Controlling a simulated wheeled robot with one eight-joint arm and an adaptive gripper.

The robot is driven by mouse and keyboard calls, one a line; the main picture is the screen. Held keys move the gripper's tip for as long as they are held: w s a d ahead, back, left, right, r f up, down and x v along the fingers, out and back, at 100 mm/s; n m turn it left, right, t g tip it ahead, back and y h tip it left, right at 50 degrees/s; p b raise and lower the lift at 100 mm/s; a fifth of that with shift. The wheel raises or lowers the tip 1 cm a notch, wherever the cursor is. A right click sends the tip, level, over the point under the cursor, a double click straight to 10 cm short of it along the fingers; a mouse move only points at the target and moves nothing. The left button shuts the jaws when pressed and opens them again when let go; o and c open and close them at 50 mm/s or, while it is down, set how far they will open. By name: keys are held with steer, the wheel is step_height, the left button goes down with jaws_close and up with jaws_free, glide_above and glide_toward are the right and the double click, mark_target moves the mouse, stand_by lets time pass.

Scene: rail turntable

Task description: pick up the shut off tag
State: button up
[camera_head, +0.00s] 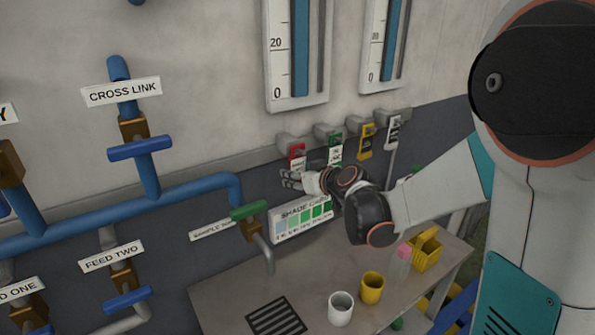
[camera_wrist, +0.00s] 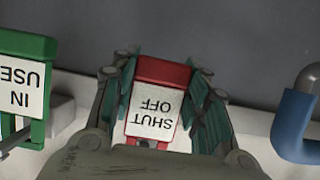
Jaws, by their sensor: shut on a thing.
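The shut off tag (camera_wrist: 153,112) is red with a white label reading "SHUT OFF", upside down in the wrist view. In the head view the red tag (camera_head: 297,155) is at the left end of a row of tags at the wall hooks. My gripper (camera_wrist: 163,98) is shut on it, with one finger pad along each side. In the head view my gripper (camera_head: 291,179) is at the wall by the red tag. Whether the tag still hangs on its hook cannot be told.
A green "IN USE" tag (camera_wrist: 22,85) hangs close beside, also seen in the head view (camera_head: 335,150). A yellow tag (camera_head: 366,141) and a white one (camera_head: 394,132) follow. A blue pipe (camera_wrist: 298,113) is at the other side. Below, a table (camera_head: 225,296) holds a white cup (camera_head: 340,309) and a yellow cup (camera_head: 372,288).

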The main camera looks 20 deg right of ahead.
steer(key=shift+s+d+r+p, duration=0.15)
steer(key=shift+r+p, duration=0.15)
steer(key=shift+r, duration=0.55)
steer(key=s+d, duration=0.2)
steer(key=s, duration=0.6)
steer(key=s+d+p, duration=0.1)
steer(key=s+d, duration=0.2)
steer(key=s, duration=0.6)
steer(key=shift+f, duration=0.15)
steer(key=shift+r+p, duration=0.4)
steer(key=shift+p, duration=0.05)
steer(key=shift+s+d, duration=0.1)
steer(key=s+d+p, duration=0.1)
steer(key=s+d, duration=0.1)
steer(key=s, duration=0.4)
steer(key=shift+s+r, duration=0.15)
steer(key=shift+s, duration=0.1)
stand_by(0.3)
stand_by(0.5)
